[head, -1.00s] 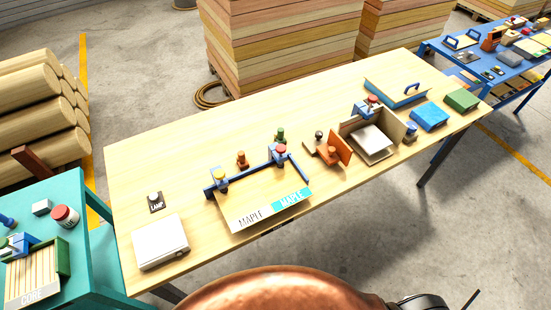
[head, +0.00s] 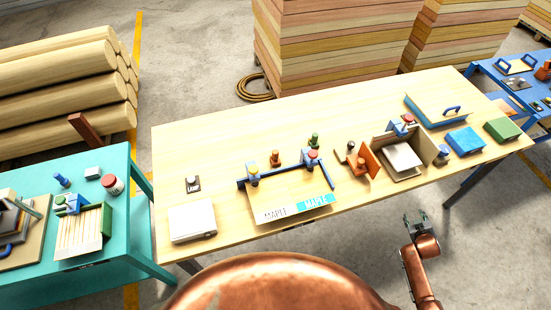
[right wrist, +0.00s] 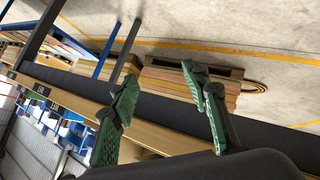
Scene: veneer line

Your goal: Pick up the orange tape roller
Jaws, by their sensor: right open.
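Several orange items are in the head view, and at this size I cannot tell for certain which is the tape roller. An orange-brown piece (head: 543,71) stands on the blue table, cut by the right edge. A small orange knobbed piece (head: 275,158) stands behind the blue frame on the wooden table. An orange upright plate (head: 366,164) stands left of the open box. My right gripper (head: 415,219) is open and empty, in front of the wooden table's front edge, apart from all of these. Its green-padded fingers are spread in the right wrist view (right wrist: 158,78). My left gripper is out of view.
The wooden table (head: 210,140) holds a white box (head: 192,221), a blue tray (head: 436,111), a blue block (head: 465,141) and a green block (head: 502,129). A teal table (head: 115,255) is at left. Stacked boards (head: 320,45) stand behind. Its back left is clear.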

